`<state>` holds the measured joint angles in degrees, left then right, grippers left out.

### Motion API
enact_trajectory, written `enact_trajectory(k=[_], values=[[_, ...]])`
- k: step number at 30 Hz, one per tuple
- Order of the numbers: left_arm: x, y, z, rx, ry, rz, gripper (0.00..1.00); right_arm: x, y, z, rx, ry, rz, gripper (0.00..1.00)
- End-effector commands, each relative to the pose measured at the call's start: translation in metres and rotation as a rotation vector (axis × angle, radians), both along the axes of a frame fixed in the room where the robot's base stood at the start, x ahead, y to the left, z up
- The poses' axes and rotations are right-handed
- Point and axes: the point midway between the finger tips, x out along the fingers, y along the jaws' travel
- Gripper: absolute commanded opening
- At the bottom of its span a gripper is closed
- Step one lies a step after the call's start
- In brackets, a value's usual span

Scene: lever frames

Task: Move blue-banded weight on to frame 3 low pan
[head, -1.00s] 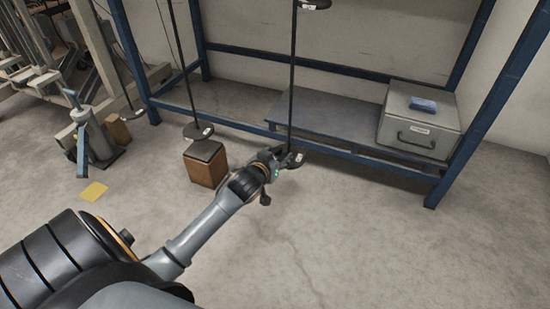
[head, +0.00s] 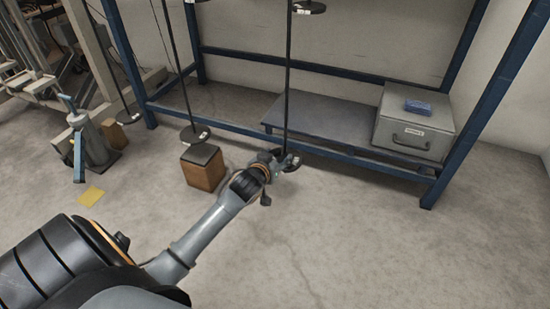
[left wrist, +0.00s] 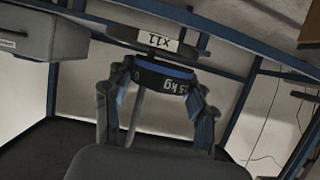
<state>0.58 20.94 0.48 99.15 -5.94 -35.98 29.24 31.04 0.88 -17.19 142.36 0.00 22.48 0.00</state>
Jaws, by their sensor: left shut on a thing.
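The blue-banded weight (left wrist: 165,75) is a dark disc with a blue edge and a kg marking that reads upside down. My left gripper (left wrist: 163,88) is shut on it, one finger on each side. A dark pan (left wrist: 158,40) with a white label appears beside the weight in the left wrist view; I cannot tell whether they touch. In the head view my left gripper (head: 274,158) is at the low pan (head: 291,163) hanging on a long dark rod (head: 287,85). The weight is mostly hidden there. No frame number is readable. My right gripper is not in view.
Another pan (head: 194,134) hangs over a brown box (head: 203,168) to the left. An upper pan (head: 309,7) is at the top. A blue rack (head: 340,70) with a low shelf (head: 320,120) carries a grey case (head: 412,126). The floor in front is clear.

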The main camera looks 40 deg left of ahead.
Motion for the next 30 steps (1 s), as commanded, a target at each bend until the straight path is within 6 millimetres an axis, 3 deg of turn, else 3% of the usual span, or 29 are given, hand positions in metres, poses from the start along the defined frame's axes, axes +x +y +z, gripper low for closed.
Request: enact_trajectory(k=[15, 30], values=[[0.015, -0.003, 0.003, 0.002, -0.006, -0.001, 0.14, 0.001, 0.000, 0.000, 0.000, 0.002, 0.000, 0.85], [0.018, -0.004, 0.003, 0.002, -0.005, -0.001, 0.14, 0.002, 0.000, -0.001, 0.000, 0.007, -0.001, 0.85]])
